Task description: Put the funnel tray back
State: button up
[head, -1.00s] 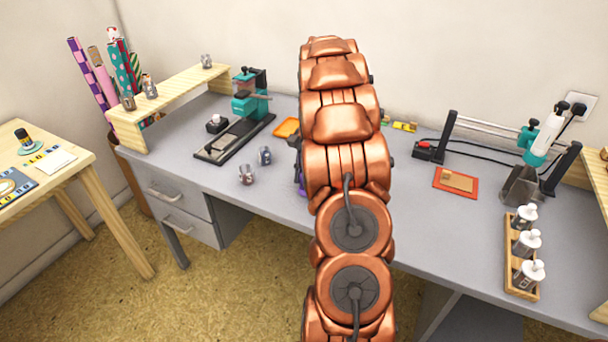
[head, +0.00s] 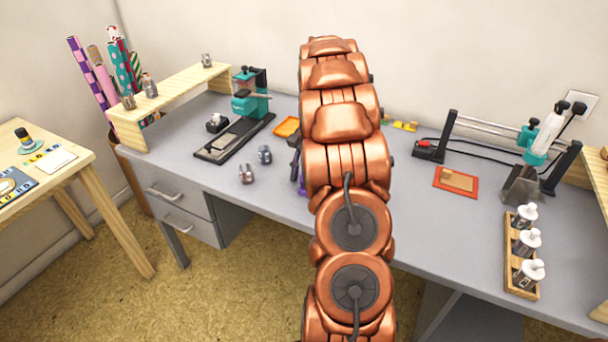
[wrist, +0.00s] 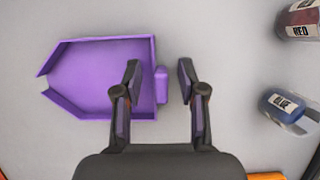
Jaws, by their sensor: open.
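The funnel tray is a purple, shallow, walled tray (wrist: 100,75) lying on the grey desk in the wrist view. Its narrow open spout points left, and a short purple grip tab (wrist: 161,85) sticks out from its right wall. My gripper (wrist: 158,75) is open, with one finger on each side of the tab. The left finger overlaps the tray's right edge in the picture; I cannot tell whether it touches. In the head view my arm hides nearly all of the tray, and only a sliver of purple (head: 302,188) shows beside the arm.
A bottle labelled BLUE (wrist: 286,110) and one labelled RED (wrist: 300,20) lie right of my gripper. An orange pad (head: 287,127) and a teal press (head: 250,100) stand farther back. A rack of white-capped bottles (head: 520,280) is at the right. Bare desk (head: 410,200) lies right of my arm.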

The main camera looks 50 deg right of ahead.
jog(key=p+v, duration=0.4)
jog(key=v, duration=0.8)
jog(key=s+a+r+n+h, duration=0.1)
jog(key=s+a+r+n, duration=0.1)
jog(key=a, duration=0.6)
jog(key=s+a+r+n+g, duration=0.1)
jog(key=s+a+n, duration=0.15)
jog(key=a, duration=0.55)
jog(key=s+a+r+n+h, duration=0.1)
jog(key=a+r+n, duration=0.1)
jog(key=a, duration=0.6)
jog(key=s+a+f+n+h, duration=0.1)
jog(key=s+a+f+n, duration=0.2)
jog(key=s+a, duration=0.3)
jog(key=s+a+f+n+h, duration=0.1)
jog(key=s+a+f+n, duration=0.2)
jog(key=s, duration=1.1)
jog(key=a+n, duration=0.2)
jog(key=a, duration=0.1)
jog(key=shift+a, duration=0.3)
